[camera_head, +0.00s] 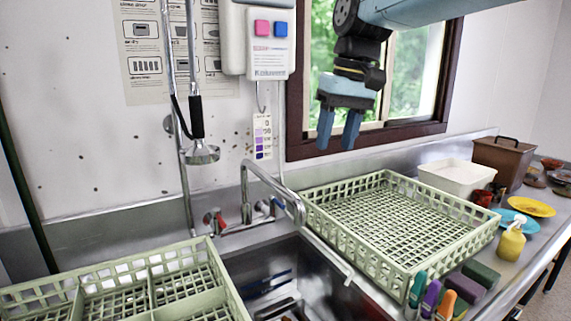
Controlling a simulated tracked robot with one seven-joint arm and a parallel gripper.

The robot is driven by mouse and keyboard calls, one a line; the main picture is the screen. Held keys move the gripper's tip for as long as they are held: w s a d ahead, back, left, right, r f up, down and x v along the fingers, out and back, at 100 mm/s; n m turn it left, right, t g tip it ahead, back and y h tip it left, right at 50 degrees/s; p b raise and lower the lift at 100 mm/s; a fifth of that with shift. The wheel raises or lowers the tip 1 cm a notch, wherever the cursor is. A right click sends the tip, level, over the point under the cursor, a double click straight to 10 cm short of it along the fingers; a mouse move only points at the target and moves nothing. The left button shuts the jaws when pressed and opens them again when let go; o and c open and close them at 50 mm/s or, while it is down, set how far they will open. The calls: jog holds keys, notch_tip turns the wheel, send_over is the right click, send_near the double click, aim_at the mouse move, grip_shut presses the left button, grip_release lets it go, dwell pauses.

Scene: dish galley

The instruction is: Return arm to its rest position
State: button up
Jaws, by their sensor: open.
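My arm comes in from the top right, with a light blue link and black joints. My gripper (338,130) hangs at its end, pointing down, in front of the window and above the back of the green dish rack. Its two blue fingers are apart and nothing is between them. It is clear of the rack and the faucet.
An empty green rack (447,243) stands right of the sink (322,272); a divided green rack (132,271) is at lower left. The faucet (270,180) rises behind the sink. A white tub (455,180), brown bin (505,160), yellow bottle (510,243) and several sponges and brushes crowd the right counter.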

jog(key=s+d+f+m+t+h, duration=0.1)
jog(key=s+d+f+m+t, duration=0.3)
jog(key=s+d+f, duration=0.7)
jog(key=d+f, duration=0.1)
jog(key=d, duration=0.1)
jog(key=shift+s+d+f+t+h, duration=0.2)
jog(key=shift+s+d+t+h, duration=0.15)
jog(key=shift+t+h, duration=0.05)
